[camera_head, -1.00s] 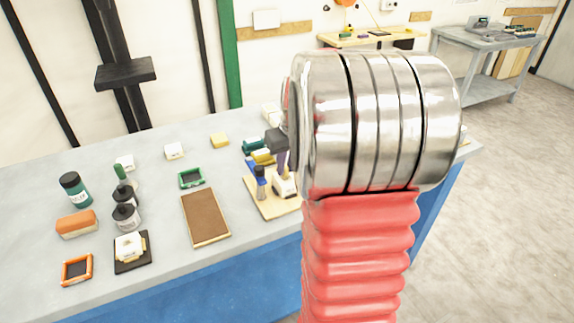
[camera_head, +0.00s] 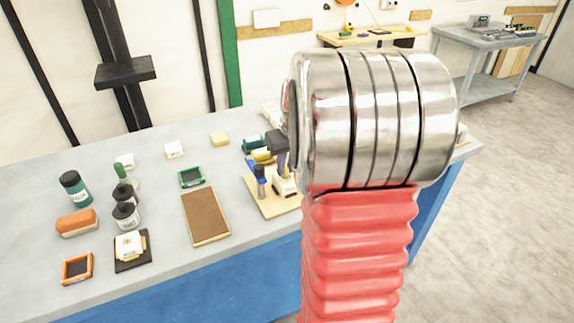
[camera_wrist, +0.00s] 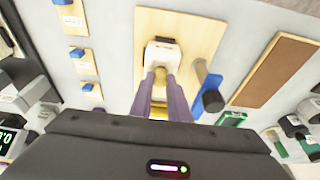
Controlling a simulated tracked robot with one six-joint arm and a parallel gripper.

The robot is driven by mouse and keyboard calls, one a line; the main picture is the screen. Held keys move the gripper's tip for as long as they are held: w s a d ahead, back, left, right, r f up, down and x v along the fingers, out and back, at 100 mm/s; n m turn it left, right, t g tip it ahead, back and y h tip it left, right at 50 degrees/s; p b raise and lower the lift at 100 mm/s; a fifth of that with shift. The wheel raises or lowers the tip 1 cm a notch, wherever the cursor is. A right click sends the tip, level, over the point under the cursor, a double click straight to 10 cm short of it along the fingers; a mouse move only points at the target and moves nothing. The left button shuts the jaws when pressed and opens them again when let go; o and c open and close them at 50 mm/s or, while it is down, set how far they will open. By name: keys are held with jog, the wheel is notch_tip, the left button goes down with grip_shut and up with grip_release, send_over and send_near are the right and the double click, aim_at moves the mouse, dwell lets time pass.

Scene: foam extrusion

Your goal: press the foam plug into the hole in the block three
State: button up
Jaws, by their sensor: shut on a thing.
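In the wrist view my gripper (camera_wrist: 160,80) has its two purple fingers close together, shut on a small pale piece that I take for the foam plug; the fingers mostly hide it. Just beyond the fingertips is a white block (camera_wrist: 155,50) with a dark patch on its far side, on a wooden board (camera_wrist: 205,32). I cannot tell whether plug and block touch, and no hole is visible. In the head view the fingers (camera_head: 281,168) point down at the white block (camera_head: 286,187) on the board (camera_head: 272,207). No readable number marks block three.
A blue and dark upright tool (camera_head: 261,183) stands on the board close beside the fingers. A brown panel (camera_head: 205,216) lies to the left. Smaller boards with blue pieces (camera_wrist: 77,53) line the wrist view's left. Bottles (camera_head: 125,212) stand farther left on the grey bench.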

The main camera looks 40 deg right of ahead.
jog(key=shift+f, duration=0.5)
dwell(0.4)
jog(key=o, duration=0.9)
jog(key=shift+c, duration=0.3)
jog(key=o, duration=0.4)
jog(key=shift+r, duration=0.1)
jog(key=shift+r, duration=2.95)
